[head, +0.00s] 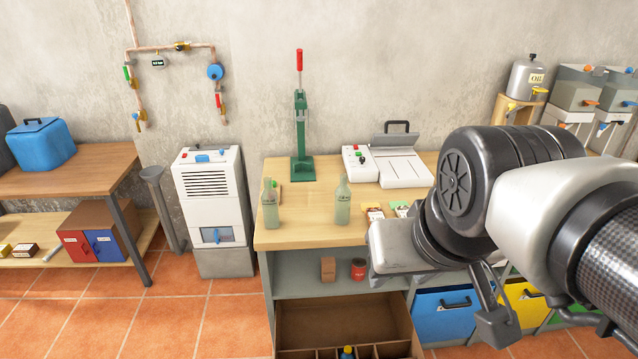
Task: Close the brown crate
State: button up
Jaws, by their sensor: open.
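The brown crate (338,312) stands under the workbench at the bottom of the head view, pulled out so its inside shows. It has dividers near its front, and a small yellow bottle with a blue cap (346,352) stands in one compartment. The crate's front is cut off by the picture's lower edge. My gripper (495,318) is open and hangs to the right of the brown crate, in front of the blue crate in the picture, apart from the brown one. Its jaws are only partly visible behind my arm.
The workbench (308,205) carries two green bottles, a green press and a white sealer. A blue crate (440,318) and a yellow crate (522,300) sit right of the brown one. A white dehumidifier (212,205) stands left. Tiled floor lies open at lower left.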

aim_at(380, 325)
jog(key=j+z, duration=0.45)
jog(key=j, duration=0.15)
jog(key=k, duration=0.4)
jog(key=j+u, duration=0.25)
jog(key=u, duration=0.15)
jog(key=j+u, duration=0.35)
jog(key=l+u, duration=0.15)
jog(key=k+l, duration=0.05)
jog(key=l, duration=0.05)
